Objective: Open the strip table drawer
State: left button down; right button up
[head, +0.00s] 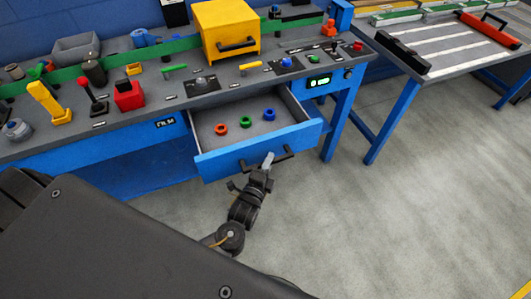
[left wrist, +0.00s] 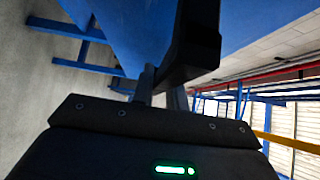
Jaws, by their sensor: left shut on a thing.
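The strip table drawer (head: 258,147) is pulled out from the blue table in the head view, with a blue front and grey inside. A red, a green and a blue ring lie in it. Its black handle (head: 284,155) is on the front. My left gripper (head: 268,160) is shut on the handle, with the arm reaching up from below. In the left wrist view the dark handle (left wrist: 192,45) crosses close in front of the gripper's fingers, and the drawer's blue front (left wrist: 120,30) is beyond. My right gripper is not in view.
The strip table top (head: 205,82) carries a yellow box (head: 226,30), levers, knobs and a red block (head: 129,95). A second table (head: 440,45) with a red-handled tray stands at the right. Grey floor in front of the drawer is clear.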

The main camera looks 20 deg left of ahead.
pick_arm(q)
jog(key=shift+s+d, duration=0.1)
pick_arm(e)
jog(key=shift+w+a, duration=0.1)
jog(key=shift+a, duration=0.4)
pick_arm(q)
jog(key=c, duration=1.4)
grip_release()
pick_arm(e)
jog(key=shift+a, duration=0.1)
pick_arm(q)
jog(key=shift+s, duration=0.15)
jog(key=s, duration=1)
jog(key=shift+s+b, duration=0.3)
jog(key=shift+b, duration=0.05)
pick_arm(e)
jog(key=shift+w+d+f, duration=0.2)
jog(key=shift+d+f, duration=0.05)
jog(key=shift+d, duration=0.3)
